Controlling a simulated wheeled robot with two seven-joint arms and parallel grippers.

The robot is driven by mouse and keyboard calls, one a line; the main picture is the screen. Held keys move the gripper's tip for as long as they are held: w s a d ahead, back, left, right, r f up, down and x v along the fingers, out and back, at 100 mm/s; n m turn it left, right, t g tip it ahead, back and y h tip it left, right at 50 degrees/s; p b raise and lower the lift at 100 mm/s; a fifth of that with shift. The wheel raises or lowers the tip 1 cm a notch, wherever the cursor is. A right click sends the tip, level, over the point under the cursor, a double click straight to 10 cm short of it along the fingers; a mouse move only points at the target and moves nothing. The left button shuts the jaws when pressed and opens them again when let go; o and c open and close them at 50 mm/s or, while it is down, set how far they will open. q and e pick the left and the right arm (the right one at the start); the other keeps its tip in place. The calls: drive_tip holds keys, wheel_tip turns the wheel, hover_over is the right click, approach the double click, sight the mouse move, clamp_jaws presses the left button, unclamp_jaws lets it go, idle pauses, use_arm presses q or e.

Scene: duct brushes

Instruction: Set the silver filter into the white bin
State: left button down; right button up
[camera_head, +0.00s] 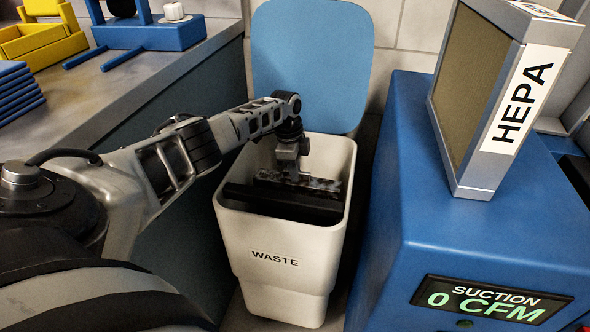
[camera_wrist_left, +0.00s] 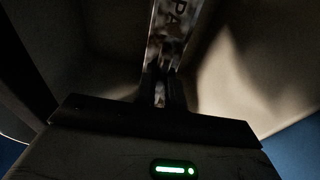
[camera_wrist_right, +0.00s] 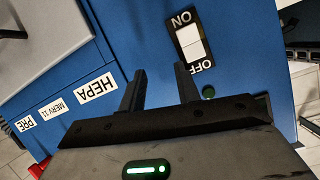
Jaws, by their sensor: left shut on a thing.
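The silver filter (camera_head: 322,184) is inside the white bin (camera_head: 277,285), below its rim. Its upper edge looks grey and blotched with dirt, and its lower part is hidden in the bin. My left gripper (camera_head: 292,174) reaches down into the bin and is shut on the filter's upper edge. In the left wrist view the filter (camera_wrist_left: 178,30) shows as a narrow silver strip with part of a label, between the fingers (camera_wrist_left: 161,90). My right gripper (camera_wrist_right: 160,88) is open and empty, in the right wrist view only.
The bin's blue lid (camera_head: 310,60) stands open behind it. A blue suction unit (camera_head: 400,240) reading 0 CFM is on the right, with a clean HEPA filter (camera_head: 470,90) upright on top. A bench (camera_head: 120,85) with yellow and blue items is on the left.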

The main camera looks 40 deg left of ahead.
use_arm(q)
drive_tip(key=shift+r, duration=0.1)
drive_tip(key=c, duration=1.4)
unclamp_jaws()
